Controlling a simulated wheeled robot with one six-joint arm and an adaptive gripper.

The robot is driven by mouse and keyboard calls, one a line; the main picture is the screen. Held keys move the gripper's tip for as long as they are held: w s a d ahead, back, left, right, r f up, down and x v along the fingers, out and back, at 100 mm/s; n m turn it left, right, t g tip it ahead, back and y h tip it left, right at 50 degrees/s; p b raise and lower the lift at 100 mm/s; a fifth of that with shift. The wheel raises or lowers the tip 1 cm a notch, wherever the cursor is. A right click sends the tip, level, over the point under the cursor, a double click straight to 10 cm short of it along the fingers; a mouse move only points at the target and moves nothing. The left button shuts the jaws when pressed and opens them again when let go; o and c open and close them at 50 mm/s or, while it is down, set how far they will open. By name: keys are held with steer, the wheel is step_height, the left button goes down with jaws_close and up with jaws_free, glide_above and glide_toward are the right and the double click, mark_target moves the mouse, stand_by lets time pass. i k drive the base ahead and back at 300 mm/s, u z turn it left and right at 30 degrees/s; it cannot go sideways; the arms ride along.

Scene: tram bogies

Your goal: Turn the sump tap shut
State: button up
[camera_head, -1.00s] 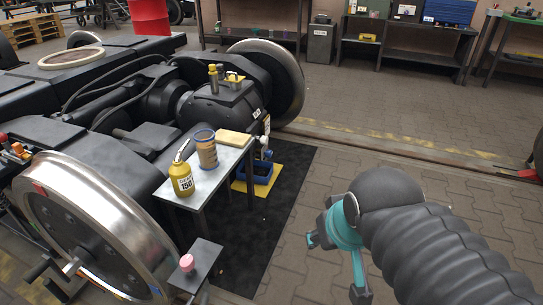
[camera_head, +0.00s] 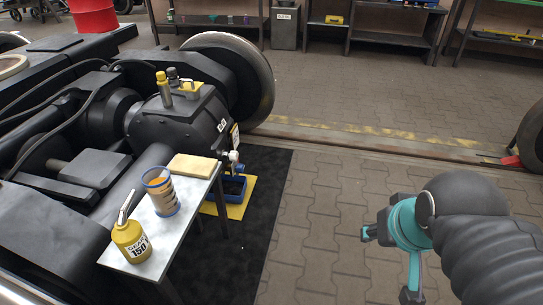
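The sump tap (camera_head: 234,157) is a small pale fitting low on the end of the dark gearbox (camera_head: 180,118), above a blue tray (camera_head: 236,187). It is too small to tell how its handle is turned. My gripper (camera_head: 376,231), dark with teal parts, is at the right, over the paving. It is well to the right of the tap and nearer to me, touching nothing visible. Its fingers are not clear enough to tell whether they are open.
A metal side table (camera_head: 170,228) with a yellow oil bottle (camera_head: 131,242), a jar (camera_head: 160,190) and a tan block (camera_head: 193,166) stands left of the tap. A yellow mat (camera_head: 237,208) lies under the tray. The paving between mat and gripper is clear.

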mark_target(239, 169)
steer(key=i, duration=0.7)
steer(key=u, duration=0.85)
steer(key=i, duration=0.65)
steer(key=u, duration=0.65)
